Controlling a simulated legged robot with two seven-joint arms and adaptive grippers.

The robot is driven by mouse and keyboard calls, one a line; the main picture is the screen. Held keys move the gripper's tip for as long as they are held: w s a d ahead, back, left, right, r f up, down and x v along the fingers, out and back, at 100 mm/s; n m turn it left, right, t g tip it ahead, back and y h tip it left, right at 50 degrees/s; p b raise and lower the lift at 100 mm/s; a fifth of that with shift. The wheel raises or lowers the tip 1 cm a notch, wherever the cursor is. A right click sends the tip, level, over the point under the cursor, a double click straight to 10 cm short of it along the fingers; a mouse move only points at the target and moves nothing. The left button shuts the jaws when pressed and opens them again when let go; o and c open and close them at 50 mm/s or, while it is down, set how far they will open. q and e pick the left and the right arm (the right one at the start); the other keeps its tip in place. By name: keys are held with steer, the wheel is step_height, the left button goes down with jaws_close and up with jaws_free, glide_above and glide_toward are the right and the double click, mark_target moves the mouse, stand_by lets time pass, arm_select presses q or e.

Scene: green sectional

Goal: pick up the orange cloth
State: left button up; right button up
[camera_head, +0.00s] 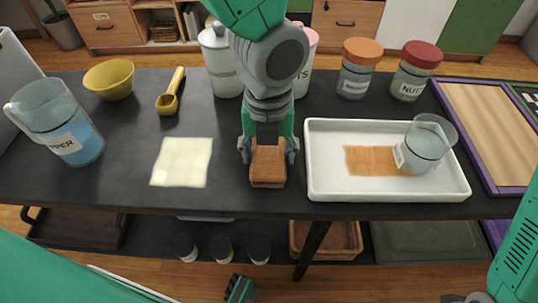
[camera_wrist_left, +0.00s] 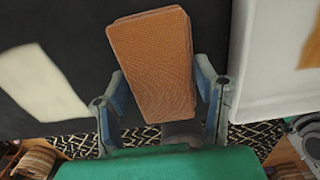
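A flat orange cloth (camera_head: 372,160) lies in the white tray (camera_head: 325,188), right of my left gripper and partly behind a clear jar. An orange-brown block (camera_head: 268,168), with layered edges in the wrist view (camera_wrist_left: 155,62), lies at the front edge of the dark table. My left gripper (camera_head: 268,152) is over this block, pointing down, with one finger on each side. The fingers are spread and close to the block's sides; no firm grip shows. In the wrist view they flank its near half (camera_wrist_left: 163,90). Part of my right arm shows at the bottom right, its fingers unclear.
A cream cloth (camera_head: 182,161) lies flat to the left. A clear jar (camera_head: 427,143) is in the tray. Canisters (camera_head: 220,62) and lidded jars (camera_head: 411,72) line the back.

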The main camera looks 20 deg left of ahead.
mark_target(268, 152)
arm_select(q)
steer(key=shift+a+r, duration=0.1)
steer(key=shift+r, duration=0.3)
step_height(268, 152, up, 8)
steer(key=p, duration=0.3)
steer(key=shift+p, duration=0.3)
steer(key=shift+r, duration=0.6)
steer(key=shift+o, duration=0.2)
steer(key=shift+c, duration=0.2)
